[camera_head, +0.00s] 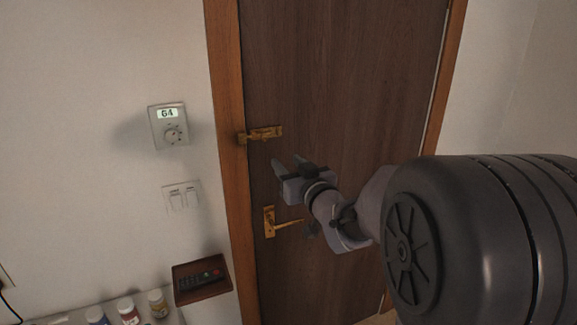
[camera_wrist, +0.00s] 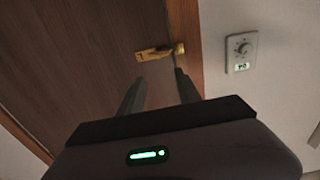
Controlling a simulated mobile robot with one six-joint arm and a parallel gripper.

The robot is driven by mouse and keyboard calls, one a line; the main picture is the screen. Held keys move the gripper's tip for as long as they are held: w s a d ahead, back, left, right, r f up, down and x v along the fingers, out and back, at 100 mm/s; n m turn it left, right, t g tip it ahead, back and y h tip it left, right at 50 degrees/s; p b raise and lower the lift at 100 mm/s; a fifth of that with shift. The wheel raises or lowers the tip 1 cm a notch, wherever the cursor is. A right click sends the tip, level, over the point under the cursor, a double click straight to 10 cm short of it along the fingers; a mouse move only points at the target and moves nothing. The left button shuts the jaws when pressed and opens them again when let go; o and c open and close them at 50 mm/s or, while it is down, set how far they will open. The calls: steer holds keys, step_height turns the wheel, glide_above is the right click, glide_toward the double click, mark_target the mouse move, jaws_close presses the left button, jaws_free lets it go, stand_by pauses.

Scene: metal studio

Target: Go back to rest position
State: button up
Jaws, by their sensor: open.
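My gripper (camera_head: 287,163) is open and empty in front of a dark brown wooden door (camera_head: 340,70). In the head view it is just below and to the right of a brass latch (camera_head: 262,133) that spans the door edge and the frame. In the wrist view the two fingers of my gripper (camera_wrist: 160,85) point up toward the latch (camera_wrist: 158,52), which lies beyond their tips, apart from them. A brass door handle (camera_head: 284,226) is below my gripper. My arm reaches in from the right.
A thermostat (camera_head: 169,126) reading 64 and a double light switch (camera_head: 182,196) are on the wall left of the door. A brown tray (camera_head: 221,286) holds a remote (camera_head: 199,280). Several bottles (camera_head: 128,309) stand at the bottom left. The wooden door frame (camera_head: 228,100) borders the door.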

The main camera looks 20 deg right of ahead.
steer(key=shift+s, duration=0.1)
steer(key=s+a+f+m+g+b, duration=0.1)
steer(key=s+a+f+g+b, duration=0.2)
steer(key=s+f, duration=0.4)
steer(key=s+a+f+m+g+y+b, duration=0.1)
steer(key=s+a+f+g, duration=0.4)
steer(key=s, duration=1.1)
steer(key=s+a+f+m+g+b, duration=0.2)
steer(key=s+a+f+g+b, duration=0.2)
steer(key=s+f, duration=0.5)
steer(key=s+a+b, duration=0.2)
steer(key=a, duration=0.1)
steer(key=shift+s+m+y, duration=0.25)
steer(key=shift+m+y, duration=0.05)
